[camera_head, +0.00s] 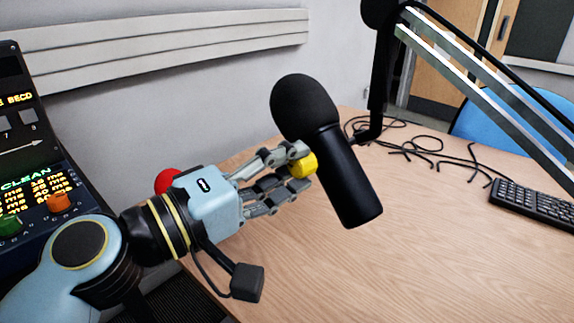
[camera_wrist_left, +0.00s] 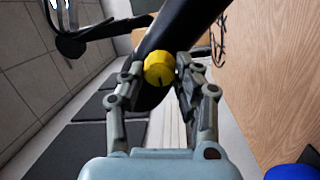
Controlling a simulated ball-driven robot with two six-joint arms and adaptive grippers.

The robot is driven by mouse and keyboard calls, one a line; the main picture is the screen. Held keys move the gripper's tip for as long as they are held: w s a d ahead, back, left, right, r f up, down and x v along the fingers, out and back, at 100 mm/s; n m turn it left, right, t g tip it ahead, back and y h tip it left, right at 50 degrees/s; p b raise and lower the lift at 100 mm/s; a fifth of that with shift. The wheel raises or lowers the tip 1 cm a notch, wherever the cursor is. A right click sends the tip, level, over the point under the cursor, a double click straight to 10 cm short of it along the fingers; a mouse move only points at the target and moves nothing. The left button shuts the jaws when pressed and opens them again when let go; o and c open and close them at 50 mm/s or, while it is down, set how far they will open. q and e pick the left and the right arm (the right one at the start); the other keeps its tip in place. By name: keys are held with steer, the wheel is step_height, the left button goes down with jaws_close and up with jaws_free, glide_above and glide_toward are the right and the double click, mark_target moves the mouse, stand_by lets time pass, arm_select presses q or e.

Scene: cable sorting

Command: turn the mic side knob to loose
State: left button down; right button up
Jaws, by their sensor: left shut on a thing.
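The black microphone (camera_head: 345,175) hangs tilted above the table, its round foam head at the upper left and its body running down to the right. A yellow side knob (camera_head: 304,165) sits on its left side. My left gripper (camera_head: 298,168) reaches in from the left, with its fingers shut on the yellow knob. In the left wrist view the knob (camera_wrist_left: 159,69) lies between the two fingertips, with a dark mark on its face. The microphone body (camera_wrist_left: 190,30) shows behind it. My right gripper is not in view.
A metal boom arm (camera_head: 480,80) crosses the upper right. Several black cables (camera_head: 420,150) lie on the wooden table (camera_head: 440,250) behind the microphone, near a keyboard (camera_head: 535,208). A control panel (camera_head: 35,190) stands at the left. The table's front right is clear.

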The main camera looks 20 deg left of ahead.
arm_select(q)
steer(key=c, duration=1)
jaws_free()
steer(key=shift+o, duration=0.2)
steer(key=v, duration=1.2)
steer(key=shift+a, duration=0.1)
